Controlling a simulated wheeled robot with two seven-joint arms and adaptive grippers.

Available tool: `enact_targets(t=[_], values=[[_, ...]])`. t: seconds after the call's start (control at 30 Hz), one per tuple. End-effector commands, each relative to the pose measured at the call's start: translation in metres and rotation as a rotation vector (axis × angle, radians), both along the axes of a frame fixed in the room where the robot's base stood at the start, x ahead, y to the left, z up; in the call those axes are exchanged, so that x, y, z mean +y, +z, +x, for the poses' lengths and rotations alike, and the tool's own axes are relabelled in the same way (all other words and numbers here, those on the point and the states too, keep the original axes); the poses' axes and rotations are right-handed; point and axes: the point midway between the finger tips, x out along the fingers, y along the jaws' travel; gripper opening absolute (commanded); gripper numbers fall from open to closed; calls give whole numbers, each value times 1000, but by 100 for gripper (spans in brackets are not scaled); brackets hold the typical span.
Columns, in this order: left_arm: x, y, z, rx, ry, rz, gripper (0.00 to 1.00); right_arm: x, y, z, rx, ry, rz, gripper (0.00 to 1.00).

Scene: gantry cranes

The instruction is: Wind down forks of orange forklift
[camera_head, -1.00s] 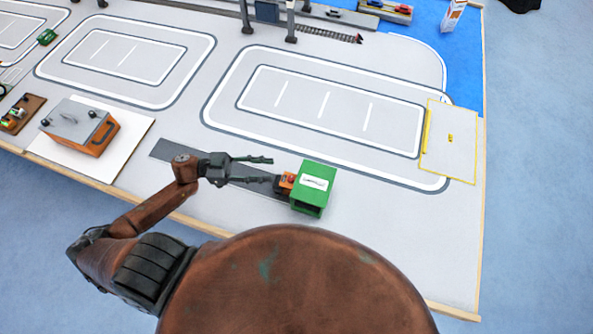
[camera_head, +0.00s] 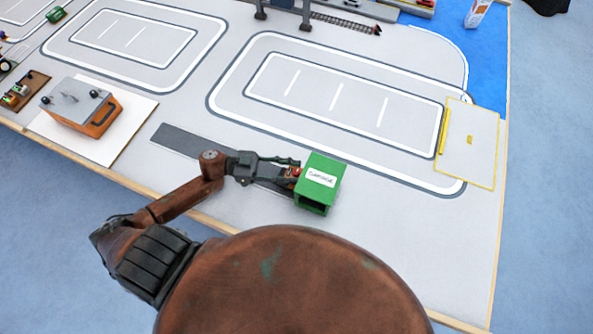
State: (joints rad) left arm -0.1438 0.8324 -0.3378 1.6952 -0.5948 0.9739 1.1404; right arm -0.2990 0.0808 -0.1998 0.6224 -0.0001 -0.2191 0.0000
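The small orange forklift (camera_head: 294,172) stands at the left side of a green box (camera_head: 321,180) with a white label. Only a little of its orange body and a red part show; its forks cannot be made out. My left gripper (camera_head: 294,173) reaches in from the left, low over the table. Its two dark fingers lie at the forklift, one on the far side and one on the near side. I cannot tell whether they touch it. My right gripper is not in view.
The green box stands close beyond the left fingertips. A dark strip (camera_head: 190,145) runs under the gripper. An orange-and-grey control box (camera_head: 82,108) stands at left on a white plate. A yellow-edged panel (camera_head: 470,145) lies at right. The white-lined oval (camera_head: 335,97) is clear.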

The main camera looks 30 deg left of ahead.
Motion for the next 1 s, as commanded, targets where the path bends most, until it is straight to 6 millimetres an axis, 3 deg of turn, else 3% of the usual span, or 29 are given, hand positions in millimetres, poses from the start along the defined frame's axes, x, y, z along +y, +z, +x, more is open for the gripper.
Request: enact_targets(t=[0.2,0.47,1.0], values=[[-15,0,6,0,2,0,35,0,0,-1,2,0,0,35],[-16,0,6,0,2,1,35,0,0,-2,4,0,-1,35],[-16,0,6,0,2,1,0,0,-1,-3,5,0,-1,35]])
